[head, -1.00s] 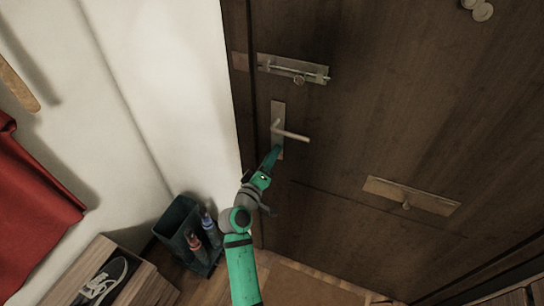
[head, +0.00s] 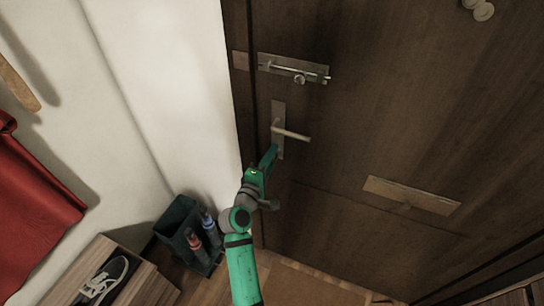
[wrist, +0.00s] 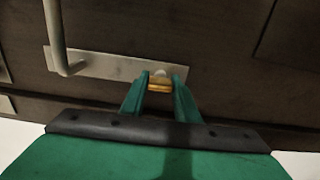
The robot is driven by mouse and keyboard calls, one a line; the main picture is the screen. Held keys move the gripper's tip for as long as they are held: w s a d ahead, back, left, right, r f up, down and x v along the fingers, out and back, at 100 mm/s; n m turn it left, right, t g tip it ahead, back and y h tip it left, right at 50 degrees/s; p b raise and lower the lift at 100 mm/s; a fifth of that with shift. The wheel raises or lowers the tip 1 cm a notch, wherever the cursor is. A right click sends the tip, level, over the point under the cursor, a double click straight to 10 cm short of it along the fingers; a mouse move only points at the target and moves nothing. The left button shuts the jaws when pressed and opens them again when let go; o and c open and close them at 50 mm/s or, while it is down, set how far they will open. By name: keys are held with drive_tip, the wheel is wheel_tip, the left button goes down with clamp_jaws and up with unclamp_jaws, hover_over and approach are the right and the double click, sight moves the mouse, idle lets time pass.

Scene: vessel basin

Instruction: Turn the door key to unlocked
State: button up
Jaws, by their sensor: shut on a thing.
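The dark wooden door (head: 400,120) fills the right of the head view. Its lever handle (head: 294,135) sits on an upright metal plate (head: 277,110). My gripper (head: 272,153) is at the lower end of that plate, below the handle. In the wrist view, my gripper (wrist: 160,83) is shut on the small brass key (wrist: 159,86) at the end of the handle plate (wrist: 115,65). The fingers stand on either side of the key. The lever (wrist: 56,35) shows at the left there. The keyhole is hidden behind the key and fingers.
A sliding bolt (head: 293,68) is above the handle, and a mail-slot plate (head: 411,195) is lower right. A dark umbrella bin (head: 178,222) stands by the white wall, left of my arm. A shoe rack (head: 150,285) is at lower left.

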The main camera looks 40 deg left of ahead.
drive_tip(key=o, duration=1)
drive_tip(key=shift+o, duration=0.2)
drive_tip(key=shift+s, duration=0.1)
drive_tip(key=v, duration=1)
drive_tip(key=shift+s, duration=0.35)
drive_tip(key=shift+d+f, duration=0.1)
drive_tip(key=s+d+f+m+g, duration=0.1)
drive_tip(key=s+d+f+m, duration=0.35)
drive_tip(key=d+f, duration=0.35)
drive_tip(key=s+d+f+m+g, duration=0.2)
drive_tip(key=s+d+f+m, duration=0.3)
drive_tip(key=d, duration=0.5)
drive_tip(key=s+d+r+m+h, duration=0.2)
drive_tip(key=s+d+m, duration=0.3)
drive_tip(key=s+d, duration=0.3)
drive_tip(key=s+d+r+m+t+h, duration=0.1)
drive_tip(key=s+d+r+m+h, duration=0.1)
drive_tip(key=s+d+m, duration=0.4)
drive_tip(key=s+d+r, duration=0.1)
drive_tip(key=s+d, duration=0.2)
drive_tip(key=s, duration=0.1)
drive_tip(key=shift+r, duration=0.3)
